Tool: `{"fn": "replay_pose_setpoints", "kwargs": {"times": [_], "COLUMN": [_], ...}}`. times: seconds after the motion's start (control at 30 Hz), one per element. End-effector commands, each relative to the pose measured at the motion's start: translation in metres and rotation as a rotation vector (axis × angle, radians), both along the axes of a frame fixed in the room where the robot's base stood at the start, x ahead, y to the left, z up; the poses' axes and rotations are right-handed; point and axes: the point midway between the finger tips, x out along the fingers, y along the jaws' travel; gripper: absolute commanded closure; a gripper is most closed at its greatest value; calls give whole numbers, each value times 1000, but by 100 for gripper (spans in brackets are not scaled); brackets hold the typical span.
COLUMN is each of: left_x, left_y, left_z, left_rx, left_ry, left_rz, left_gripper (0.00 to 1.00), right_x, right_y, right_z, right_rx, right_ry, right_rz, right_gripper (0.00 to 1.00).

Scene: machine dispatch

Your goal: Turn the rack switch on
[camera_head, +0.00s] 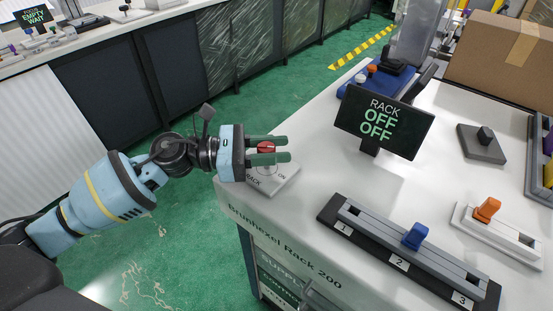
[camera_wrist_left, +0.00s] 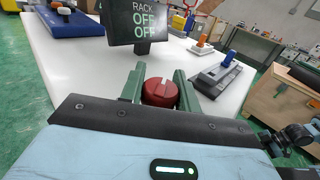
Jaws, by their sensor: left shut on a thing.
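The rack switch is a red round knob (camera_head: 266,148) on a white plate (camera_head: 283,180) marked RACK and ON, at the left corner of the white table. My left gripper (camera_head: 268,150) has its two green fingers on either side of the knob, shut on it. In the left wrist view the red knob (camera_wrist_left: 159,92) sits between the fingers, with a pale line on its top. The small display (camera_head: 383,122) reads RACK OFF OFF, and it also shows in the left wrist view (camera_wrist_left: 142,20).
A slider rail with a blue handle (camera_head: 415,236) and positions 1 to 3 lies along the front edge. An orange-handled switch (camera_head: 487,209), a grey block with a black knob (camera_head: 484,142) and a cardboard box (camera_head: 500,62) stand farther right. Bare tabletop lies between them.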

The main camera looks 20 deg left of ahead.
Motion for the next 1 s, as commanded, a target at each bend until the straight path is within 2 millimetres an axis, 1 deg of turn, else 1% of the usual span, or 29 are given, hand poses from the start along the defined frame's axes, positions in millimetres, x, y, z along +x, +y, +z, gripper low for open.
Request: {"fn": "replay_pose_setpoints", "kwargs": {"times": [0.03,0.3,0.57,0.8,1.0], "left_x": [2,-2,-5,-7,-8], "left_y": [0,-1,-2,-2,-1], "left_z": [-6,-4,-2,0,2], "left_rx": [-3,-5,-4,-4,-4], "left_ry": [-2,-3,-2,-3,-2], "left_rz": [-42,-278,-447,-529,-554], "left_gripper": [91,91,91,91,91], "right_x": [0,5,15,9,4], "right_y": [0,-5,-7,-11,-14], "right_z": [-14,-51,-73,-86,-89], "right_rx": [0,-17,-24,-30,-35], "right_ry": [3,11,0,17,27], "right_rz": [1,25,33,30,28], "right_gripper": [100,100,100,100,100]}}
